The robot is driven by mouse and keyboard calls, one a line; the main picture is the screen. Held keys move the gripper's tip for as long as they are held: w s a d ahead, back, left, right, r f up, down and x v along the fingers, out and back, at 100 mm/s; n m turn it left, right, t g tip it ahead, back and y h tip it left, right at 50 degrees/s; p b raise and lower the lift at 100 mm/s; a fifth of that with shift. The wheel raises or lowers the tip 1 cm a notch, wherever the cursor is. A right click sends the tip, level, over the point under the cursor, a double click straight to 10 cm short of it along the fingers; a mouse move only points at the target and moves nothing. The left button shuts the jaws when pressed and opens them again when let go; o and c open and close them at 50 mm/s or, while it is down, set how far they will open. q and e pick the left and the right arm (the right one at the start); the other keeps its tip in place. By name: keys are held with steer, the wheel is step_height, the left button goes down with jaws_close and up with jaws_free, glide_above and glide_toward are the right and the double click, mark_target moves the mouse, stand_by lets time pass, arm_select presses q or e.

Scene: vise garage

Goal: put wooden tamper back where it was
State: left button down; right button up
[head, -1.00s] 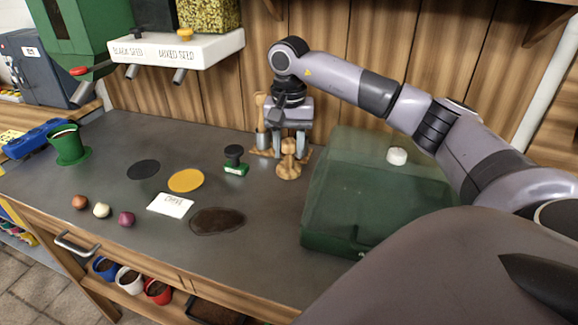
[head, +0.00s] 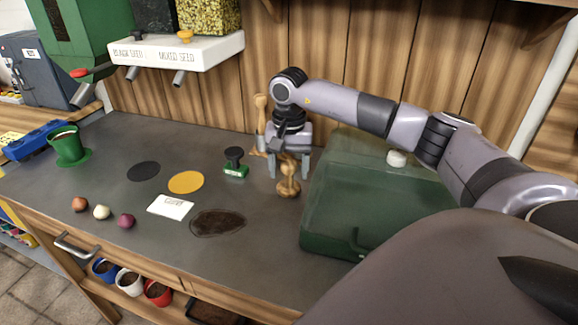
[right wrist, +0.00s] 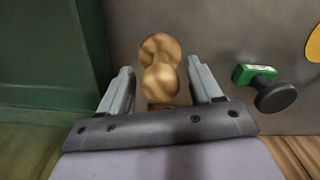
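The wooden tamper (head: 288,182) stands upright on the grey bench top, left of the green-lidded box. My right gripper (head: 288,160) points down just behind its rounded knob. In the right wrist view, the tamper (right wrist: 160,70) shows between the spread fingers of the gripper (right wrist: 160,75), with a gap on both sides. The right gripper is open and does not visibly grip it. A pale wooden stand (head: 257,152) lies partly hidden behind the gripper, with a long wooden tool (head: 261,112) upright at it. My left gripper is not in view.
A green translucent box (head: 340,205) stands close to the right. A green-based black stamp (head: 235,163) is to the left. A dark soil patch (head: 217,222), white card (head: 170,207) and yellow disc (head: 186,182) lie further left. The wooden wall is behind.

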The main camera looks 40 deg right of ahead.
steer(key=shift+r, duration=0.65)
step_height(320, 180, up, 11)
steer(key=shift+a, duration=0.1)
stand_by(0.5)
